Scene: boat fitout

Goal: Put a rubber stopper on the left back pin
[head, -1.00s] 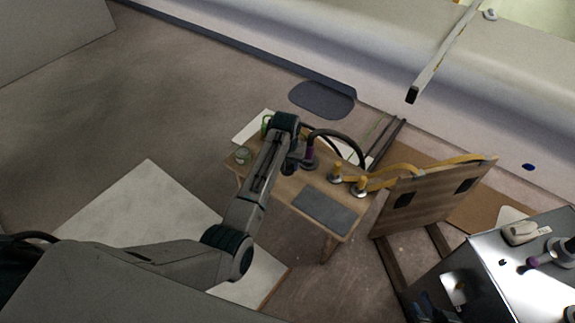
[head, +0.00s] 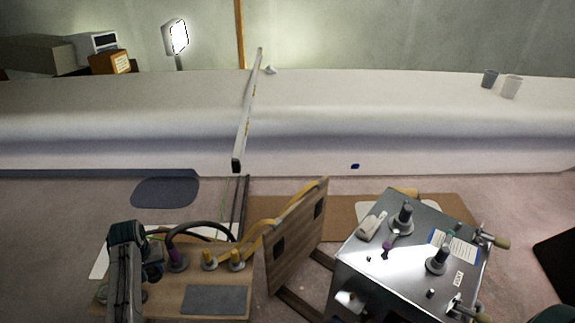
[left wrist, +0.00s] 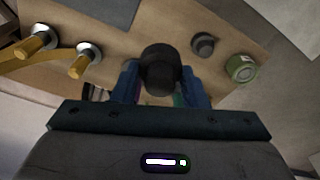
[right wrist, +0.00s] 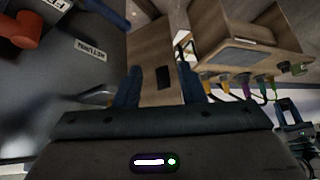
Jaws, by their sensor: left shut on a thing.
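My left gripper (left wrist: 160,88) is shut on a black, round-ended piece that looks like the rubber stopper (left wrist: 160,66). It holds the piece over the wooden bench (left wrist: 125,52). In the head view the left gripper (head: 152,265) is over the bench's left part, and the arm hides the piece. On the metal box's top stand grey posts, one at the back (head: 403,217) and one nearer the front (head: 437,260). Small dark pins show there, one at the left (head: 368,259) and one in front (head: 430,293). My right gripper (right wrist: 160,86) is open and empty.
An upright wooden panel (head: 298,245) stands between bench and metal box (head: 395,278). A white handle piece (head: 371,227) lies on the box.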

